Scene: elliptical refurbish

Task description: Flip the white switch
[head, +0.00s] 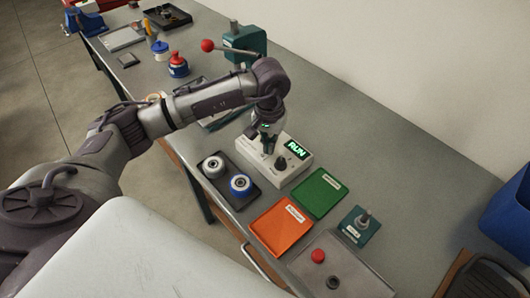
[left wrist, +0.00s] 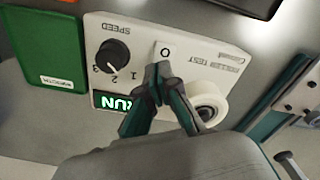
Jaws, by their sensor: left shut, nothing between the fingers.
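The white control box (head: 289,175) stands on the bench with a lit green RUN display (head: 297,149) and a black knob (head: 281,163). In the left wrist view, the white switch (left wrist: 165,50), marked with a dark O, sits on the box between the speed knob (left wrist: 108,56) and the white roller (left wrist: 211,101). My left gripper (head: 267,151) is over the box. In the left wrist view, its fingertips (left wrist: 159,70) are together with nothing between them, right at the switch's lower edge. They hide part of it; I cannot tell whether they touch. My right gripper is not in view.
A dark tray (head: 217,190) with two rollers lies left of the box. A green tray (head: 316,193) and an orange tray (head: 281,229) lie in front. A teal press (head: 246,42) with a red-knobbed lever stands behind.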

